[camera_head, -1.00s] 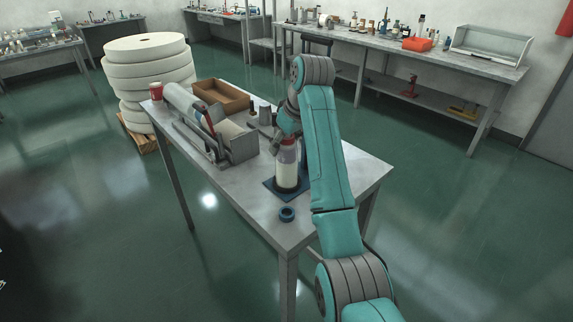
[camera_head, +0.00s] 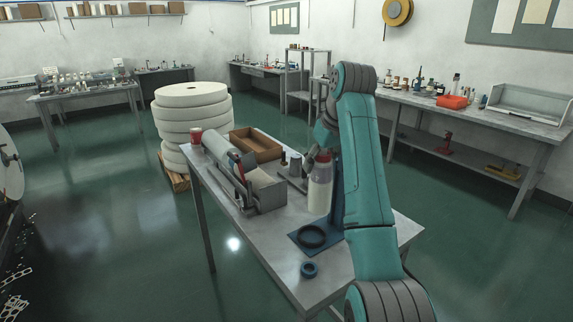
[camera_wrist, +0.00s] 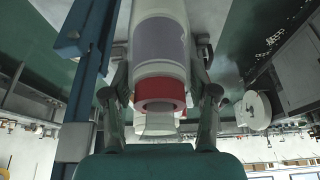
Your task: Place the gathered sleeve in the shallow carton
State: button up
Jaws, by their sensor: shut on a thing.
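The gathered sleeve (camera_head: 320,190) is a clear tube of white cups with a red band near its top. It hangs upright above the blue stand (camera_head: 303,249), its base clear of the stand's dark ring. In the wrist view my gripper (camera_wrist: 160,84) is shut on the sleeve (camera_wrist: 160,42), one finger on each side near the red band (camera_wrist: 160,91). My arm partly hides the gripper in the head view. The shallow carton (camera_head: 257,142) is brown, open-topped and apparently empty, at the table's far side, behind and left of the sleeve.
A grey trough device (camera_head: 262,190) stands between the sleeve and the table's left side. Small grey posts (camera_head: 295,165) stand near the carton. The stand's blue upright (camera_wrist: 85,62) is close beside the sleeve.

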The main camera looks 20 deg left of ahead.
aim_at(254, 144)
jog(key=j, duration=0.5)
jog(key=k+j, duration=0.1)
jog(key=j, duration=0.4)
jog(key=i+j, duration=0.1)
jog(key=j, duration=0.2)
jog(key=i+j, duration=0.1)
jog(key=j, duration=0.15)
jog(key=i+j, duration=0.5)
jog(key=j, duration=0.15)
jog(key=i+j, duration=0.45)
jog(key=j, duration=0.15)
jog(key=i+j, duration=0.5)
jog(key=j, duration=0.15)
jog(key=i+j+z, duration=0.15)
jog(key=j, duration=0.15)
jog(key=k+j+z, duration=0.1)
jog(key=z, duration=0.35)
